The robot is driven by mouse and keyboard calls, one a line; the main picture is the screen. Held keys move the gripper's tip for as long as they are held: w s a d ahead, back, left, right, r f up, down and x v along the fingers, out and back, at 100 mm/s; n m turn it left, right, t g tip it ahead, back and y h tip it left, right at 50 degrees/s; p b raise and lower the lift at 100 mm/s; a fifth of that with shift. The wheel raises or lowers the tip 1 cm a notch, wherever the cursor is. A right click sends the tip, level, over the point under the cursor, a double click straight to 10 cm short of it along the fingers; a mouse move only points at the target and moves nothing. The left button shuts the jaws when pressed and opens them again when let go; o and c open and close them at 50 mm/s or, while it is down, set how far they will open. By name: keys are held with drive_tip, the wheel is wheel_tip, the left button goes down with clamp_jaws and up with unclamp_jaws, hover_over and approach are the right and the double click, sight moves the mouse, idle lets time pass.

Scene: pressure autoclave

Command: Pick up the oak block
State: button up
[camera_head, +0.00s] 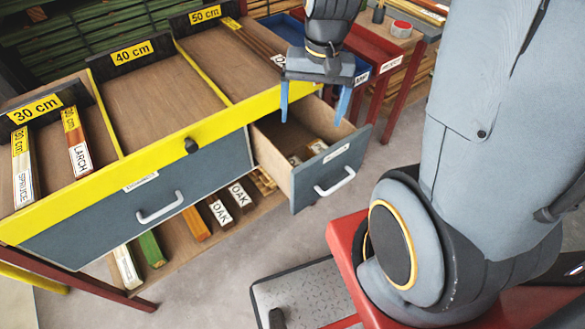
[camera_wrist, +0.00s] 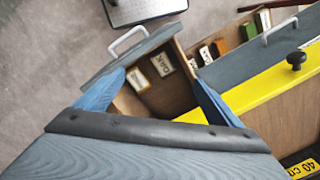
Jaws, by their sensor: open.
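My gripper (camera_head: 313,108) hangs open and empty above the pulled-out right drawer (camera_head: 266,152), its two blue fingers pointing down. In the wrist view, a block with an OAK label (camera_wrist: 162,64) lies inside this drawer, between and below the open fingers (camera_wrist: 160,77). A second pale-labelled block (camera_wrist: 137,79) lies beside it; its label is not readable. In the head view, the drawer blocks are small and partly hidden by the drawer front (camera_head: 333,164). Two more blocks marked OAK (camera_head: 221,211) (camera_head: 240,194) stand on the shelf under the bench.
A closed grey drawer (camera_head: 146,205) with a handle is to the left. The yellow bench edge (camera_head: 150,149) borders the open drawer; a black knob (camera_head: 191,145) sticks out. Sorted wood lies in the top bays, including larch (camera_head: 76,142) and spruce (camera_head: 22,168). Red-legged tables stand behind.

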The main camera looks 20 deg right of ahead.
drive_tip(key=w+d+f+m+g+y+b, duration=0.1)
drive_tip(key=w+d+f+m+y+b, duration=0.15)
drive_tip(key=w+f+m, duration=0.5)
drive_tip(key=m+y+p, duration=0.1)
drive_tip(key=m, duration=0.2)
approach(297, 165)
drive_tip(key=shift+n+g, duration=0.25)
drive_tip(key=shift+g, duration=0.05)
drive_tip(key=shift+p+x, duration=1.65)
drive_tip(key=shift+x, duration=2.8)
drive_tip(key=shift+w+a, duration=0.1)
drive_tip(key=shift+a, duration=0.05)
drive_tip(key=c, duration=1)
